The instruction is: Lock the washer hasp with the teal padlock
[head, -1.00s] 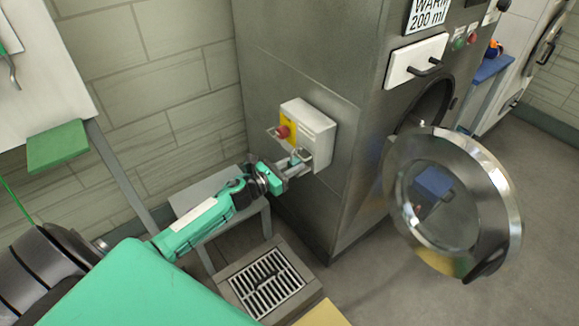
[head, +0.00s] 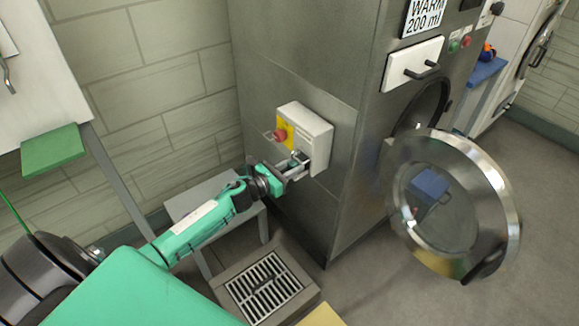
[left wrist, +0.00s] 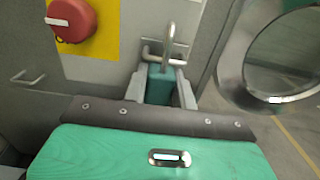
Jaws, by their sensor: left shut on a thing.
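The teal padlock (left wrist: 159,86) is held upright between the fingers of my left gripper (left wrist: 161,92), which is shut on its body. Its tall metal shackle (left wrist: 168,42) points up. A metal bar-shaped hasp (left wrist: 152,52) on the washer's switch box crosses close to the shackle. I cannot tell whether the shackle passes through it. In the head view, my left gripper (head: 299,168) is at the lower front of the white switch box (head: 312,138), and the padlock is mostly hidden there. My right gripper is not in view.
A red knob (left wrist: 70,18) on a yellow plate (left wrist: 100,30) is left of the padlock. The washer's round glass door (head: 452,203) hangs open at the right. A grey stool (head: 215,192) stands under my left arm, near a floor drain (head: 264,288).

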